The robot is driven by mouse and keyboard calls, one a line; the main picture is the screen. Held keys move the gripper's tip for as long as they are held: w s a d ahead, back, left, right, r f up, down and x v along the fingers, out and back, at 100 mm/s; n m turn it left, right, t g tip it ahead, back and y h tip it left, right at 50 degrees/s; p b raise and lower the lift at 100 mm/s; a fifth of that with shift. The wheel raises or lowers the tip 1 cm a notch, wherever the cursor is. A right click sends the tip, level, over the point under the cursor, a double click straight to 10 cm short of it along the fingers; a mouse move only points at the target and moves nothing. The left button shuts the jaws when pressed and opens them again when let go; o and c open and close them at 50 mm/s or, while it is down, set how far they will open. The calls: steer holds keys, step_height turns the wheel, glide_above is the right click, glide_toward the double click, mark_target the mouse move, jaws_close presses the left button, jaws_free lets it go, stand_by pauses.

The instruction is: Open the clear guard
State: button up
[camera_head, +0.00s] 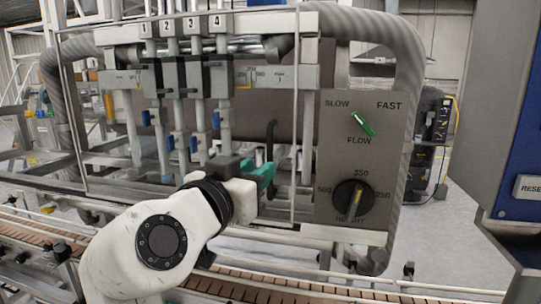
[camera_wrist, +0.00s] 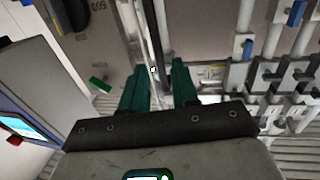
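The clear guard (camera_head: 296,110) is a see-through panel with thin pale edges, upright in front of the filling nozzles in the head view. It looks closed. A dark upright handle (camera_head: 269,140) is near its right edge. The handle also shows as a dark bar in the wrist view (camera_wrist: 161,40), beside the guard's thin pale edge (camera_wrist: 146,35). My gripper (camera_head: 263,168) is at the handle's lower part. Its teal fingers (camera_wrist: 160,75) are apart in the wrist view, with the bar's end between or just beyond them. Contact cannot be told.
A grey control panel with a green flow lever (camera_head: 362,124) and a black height knob (camera_head: 353,198) is right of the guard. A thick ribbed hose (camera_head: 405,130) curves around it. A conveyor (camera_head: 250,285) runs below. A blue-and-grey cabinet (camera_head: 515,120) stands at far right.

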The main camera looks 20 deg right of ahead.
mark_target(270, 193)
steer(key=p+x, duration=0.1)
steer(key=x, duration=0.5)
jaws_close()
stand_by(0.5)
